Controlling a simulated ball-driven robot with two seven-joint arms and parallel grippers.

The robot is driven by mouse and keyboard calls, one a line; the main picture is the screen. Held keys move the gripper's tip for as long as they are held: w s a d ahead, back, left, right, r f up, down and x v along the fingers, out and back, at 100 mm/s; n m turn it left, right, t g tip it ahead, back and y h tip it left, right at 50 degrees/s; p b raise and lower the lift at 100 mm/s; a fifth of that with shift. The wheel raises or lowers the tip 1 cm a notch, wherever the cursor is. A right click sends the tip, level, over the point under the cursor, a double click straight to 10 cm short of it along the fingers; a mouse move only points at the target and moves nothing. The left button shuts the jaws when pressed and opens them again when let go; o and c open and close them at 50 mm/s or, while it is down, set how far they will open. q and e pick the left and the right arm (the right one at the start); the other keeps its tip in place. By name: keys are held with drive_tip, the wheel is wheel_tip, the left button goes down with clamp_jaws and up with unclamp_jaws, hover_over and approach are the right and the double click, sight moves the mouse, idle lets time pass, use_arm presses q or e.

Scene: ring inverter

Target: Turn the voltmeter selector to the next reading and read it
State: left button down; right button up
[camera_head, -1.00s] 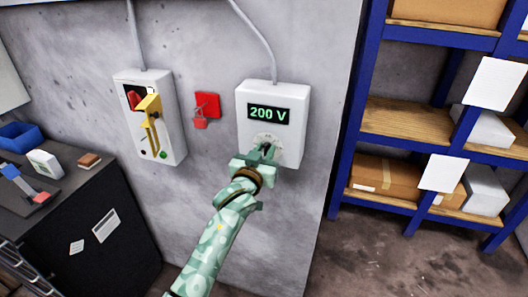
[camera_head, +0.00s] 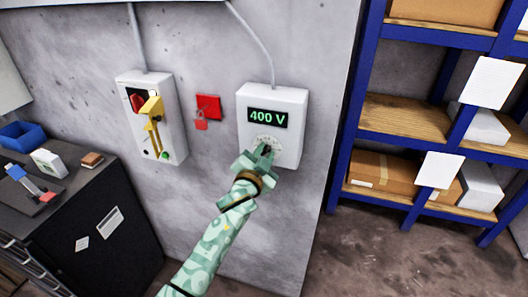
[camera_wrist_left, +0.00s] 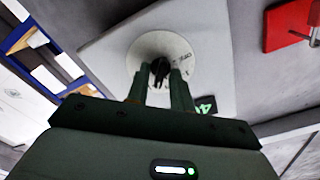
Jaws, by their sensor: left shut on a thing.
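The voltmeter (camera_head: 289,105) is a white box on the grey wall, and its display (camera_head: 268,118) reads 400 V in green. My left gripper (camera_head: 264,152) is at the selector on the lower part of the box. In the left wrist view the selector is a black knob (camera_wrist_left: 160,70) on a round pale dial (camera_wrist_left: 148,45), and the fingers of my left gripper (camera_wrist_left: 163,76) are shut on it. The fingers hide part of the dial markings. My right gripper is not in view.
Left of the voltmeter are a red padlock (camera_head: 201,124) on a red plate and a switch box (camera_head: 166,86) with a yellow lever. A dark cabinet (camera_head: 85,235) stands at lower left. Blue shelving (camera_head: 365,95) stands at right. The floor before the shelving is clear.

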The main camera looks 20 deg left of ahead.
use_arm(q)
drive_tip(key=shift+m, duration=0.6)
drive_tip(key=c, duration=1.5)
unclamp_jaws()
drive_tip(key=shift+c, duration=0.2)
drive_tip(key=s, duration=1.6)
drive_tip(key=shift+s+a+p, duration=0.15)
drive_tip(key=shift+a+p, duration=0.1)
drive_tip(key=shift+p, duration=0.15)
